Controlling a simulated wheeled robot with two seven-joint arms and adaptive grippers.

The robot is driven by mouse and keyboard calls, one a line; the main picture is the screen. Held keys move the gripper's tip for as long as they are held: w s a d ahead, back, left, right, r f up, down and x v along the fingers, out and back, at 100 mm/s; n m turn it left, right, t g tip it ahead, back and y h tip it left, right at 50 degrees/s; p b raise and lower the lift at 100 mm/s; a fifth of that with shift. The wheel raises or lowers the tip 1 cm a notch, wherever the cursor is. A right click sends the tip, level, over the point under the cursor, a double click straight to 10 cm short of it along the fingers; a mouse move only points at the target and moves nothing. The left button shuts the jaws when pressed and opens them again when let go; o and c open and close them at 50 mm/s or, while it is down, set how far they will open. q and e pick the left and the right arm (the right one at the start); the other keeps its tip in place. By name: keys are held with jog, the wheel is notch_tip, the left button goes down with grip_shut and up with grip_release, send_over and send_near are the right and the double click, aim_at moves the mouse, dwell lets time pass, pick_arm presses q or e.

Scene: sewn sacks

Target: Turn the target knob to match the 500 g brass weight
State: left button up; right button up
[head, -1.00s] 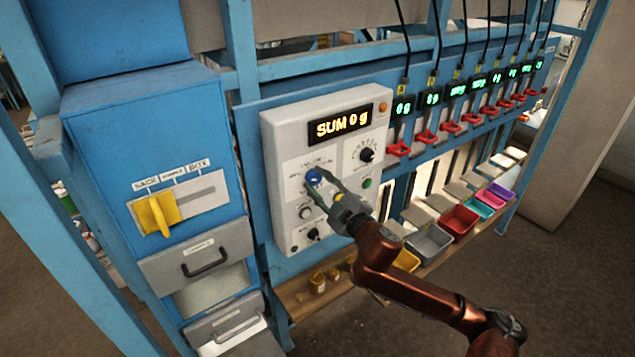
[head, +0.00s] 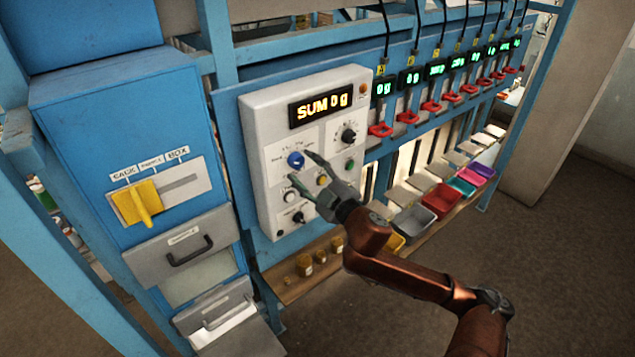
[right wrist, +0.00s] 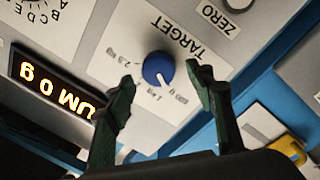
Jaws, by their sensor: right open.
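The blue target knob (head: 295,160) sits on the white control panel; it also shows in the right wrist view (right wrist: 155,68) beside the word TARGET. Its white mark points down and slightly right in that view, toward the small scale labels, which are hard to read. My right gripper (head: 303,168) is open, its dark green fingers spread and apart from the knob, just in front of it. Brass weights (head: 305,265) stand on the wooden shelf below the panel; I cannot tell which is 500 g. My left gripper is not in view.
The panel's display (head: 320,105) reads SUM 0 g. Other knobs and buttons (head: 349,135) lie close around the gripper. A blue cabinet with a yellow lever (head: 138,203) stands left. Red clamps (head: 381,130) and coloured bins (head: 442,198) line the right.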

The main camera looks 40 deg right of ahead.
jog(key=s, duration=1)
jog(key=shift+f, duration=0.25)
jog(key=shift+d, duration=0.1)
